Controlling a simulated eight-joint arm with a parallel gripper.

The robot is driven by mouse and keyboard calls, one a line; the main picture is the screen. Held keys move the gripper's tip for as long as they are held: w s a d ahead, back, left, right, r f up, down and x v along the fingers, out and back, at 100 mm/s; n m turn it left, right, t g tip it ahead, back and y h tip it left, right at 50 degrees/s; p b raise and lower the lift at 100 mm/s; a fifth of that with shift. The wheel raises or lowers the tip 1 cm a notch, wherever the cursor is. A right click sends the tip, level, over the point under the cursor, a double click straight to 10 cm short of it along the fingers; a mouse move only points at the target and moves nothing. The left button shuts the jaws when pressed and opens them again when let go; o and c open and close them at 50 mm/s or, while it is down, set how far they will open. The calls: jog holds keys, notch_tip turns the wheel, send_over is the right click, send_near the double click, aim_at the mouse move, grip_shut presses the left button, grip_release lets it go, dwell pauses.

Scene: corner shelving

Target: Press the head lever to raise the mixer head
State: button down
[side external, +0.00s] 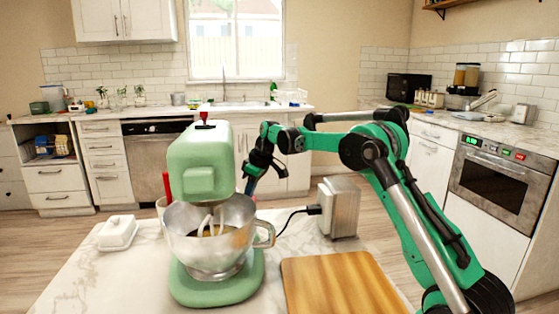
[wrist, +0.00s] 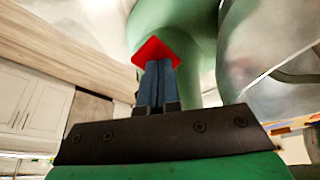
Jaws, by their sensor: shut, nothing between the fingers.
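The mint-green stand mixer (side external: 195,155) stands on the marble counter with its head level over a steel bowl (side external: 205,245). A white beater (side external: 207,222) hangs into the bowl. A red knob (side external: 205,117) sits on top of the head. My gripper (side external: 250,186) is beside the mixer, to the right of its head and above the bowl's handle. In the wrist view, the shut blue fingers (wrist: 158,82) are at a red lever-like part (wrist: 156,50) on the green mixer body. They overlap its lower edge; contact cannot be told. The steel bowl also shows at right (wrist: 265,65).
A steel toaster (side external: 339,207) with a black cord and a wooden board (side external: 340,285) lie to the right. A white butter dish (side external: 118,233) is at left. A red upright item (side external: 167,186) shows left of the mixer. The counter's front left is clear.

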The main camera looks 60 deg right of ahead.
jog(key=shift+r, duration=0.1)
dwell(0.5)
jog(key=shift+r, duration=0.85)
jog(key=shift+s+a+r, duration=0.1)
jog(key=shift+a+r, duration=0.15)
jog(key=shift+a, duration=0.1)
jog(key=s+a+r+m+t+h, duration=0.15)
jog(key=s+a+r, duration=0.25)
jog(key=s+a, duration=1)
jog(key=s+a+f+m+t, duration=0.1)
jog(key=s+a+f+t, duration=0.1)
jog(key=s+a+f, duration=0.2)
jog(key=shift+s+f, duration=0.15)
jog(key=shift+s, duration=0.5)
